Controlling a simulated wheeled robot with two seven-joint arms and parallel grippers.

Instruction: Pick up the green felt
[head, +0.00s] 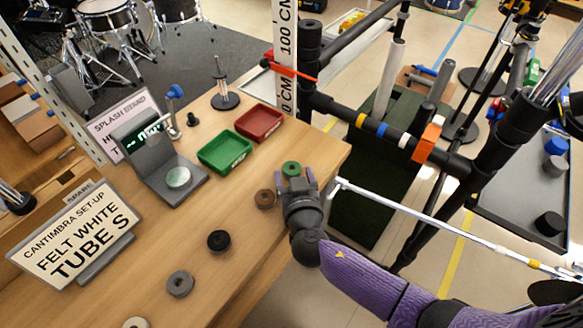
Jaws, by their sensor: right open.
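The green felt (291,168) is a small ring lying on the wooden table (240,202) near its right edge. My right gripper (295,177) reaches in from the lower right along the purple arm. It is open, with its fingertips close beside the green felt, one toward each side. I cannot tell whether they touch it. My left gripper is not in view.
A brown felt ring (265,199) lies just left of my right gripper. A black ring (219,241) and a grey ring (180,284) lie nearer. A green tray (224,152), a red tray (259,122) and a scale (162,165) stand behind. Black frame bars (385,132) run right of the table.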

